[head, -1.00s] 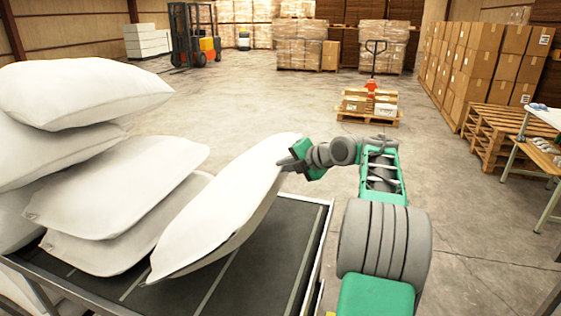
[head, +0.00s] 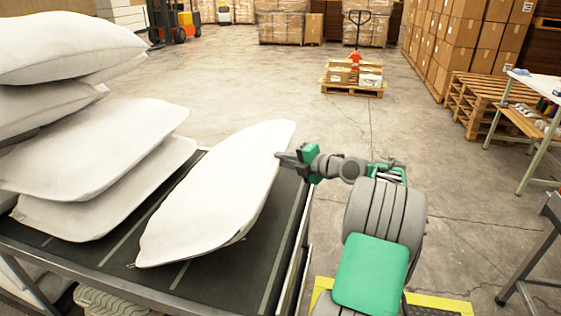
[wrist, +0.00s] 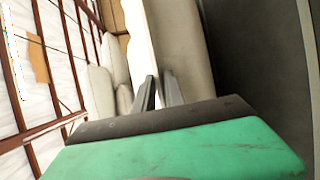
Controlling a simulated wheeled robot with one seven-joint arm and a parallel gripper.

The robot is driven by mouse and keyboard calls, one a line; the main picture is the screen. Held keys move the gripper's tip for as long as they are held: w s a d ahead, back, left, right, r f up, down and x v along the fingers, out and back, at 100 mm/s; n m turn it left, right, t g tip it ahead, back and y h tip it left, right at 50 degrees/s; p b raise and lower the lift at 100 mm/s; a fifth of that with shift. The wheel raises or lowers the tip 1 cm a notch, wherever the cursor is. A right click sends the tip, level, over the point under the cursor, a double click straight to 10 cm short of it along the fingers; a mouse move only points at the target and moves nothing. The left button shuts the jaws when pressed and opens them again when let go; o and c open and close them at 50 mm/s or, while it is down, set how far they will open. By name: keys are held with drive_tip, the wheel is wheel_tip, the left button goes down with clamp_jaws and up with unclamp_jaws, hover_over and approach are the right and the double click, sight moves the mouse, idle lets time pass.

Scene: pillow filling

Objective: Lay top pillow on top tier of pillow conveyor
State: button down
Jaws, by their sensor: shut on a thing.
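A white pillow (head: 215,195) lies tilted over the dark belt of the conveyor's top tier (head: 245,275); its near-left corner is close to the belt. Its upper right edge is in my gripper (head: 281,157), which is shut on it. In the wrist view the two fingers of my gripper (wrist: 159,90) close on the pale edge of the pillow (wrist: 150,45). Whether the pillow's underside rests fully on the belt is hidden.
Several more white pillows (head: 85,150) are stacked on the left of the conveyor, close to the held one. A metal rail (head: 292,250) edges the belt on the right. Workbenches (head: 535,130) and a pallet stack (head: 470,105) stand far right.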

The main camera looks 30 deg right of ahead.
drive_tip(key=s+d+f+t+b, duration=0.1)
drive_tip(key=f+b, duration=0.4)
drive_tip(key=b, duration=0.2)
drive_tip(key=s+f+t+b, duration=0.1)
drive_tip(key=f+b, duration=0.4)
drive_tip(key=b, duration=0.2)
drive_tip(key=s+d+f+m+y+b, duration=0.1)
drive_tip(key=f+b, duration=0.5)
drive_tip(key=b, duration=0.1)
drive_tip(key=shift+d+f+t+b, duration=0.1)
drive_tip(key=shift+d+t+b, duration=0.2)
drive_tip(key=shift+t+b, duration=0.1)
drive_tip(key=c, duration=1)
unclamp_jaws()
drive_tip(key=shift+o, duration=1.2)
drive_tip(key=shift+f, duration=0.1)
drive_tip(key=shift+f, duration=0.1)
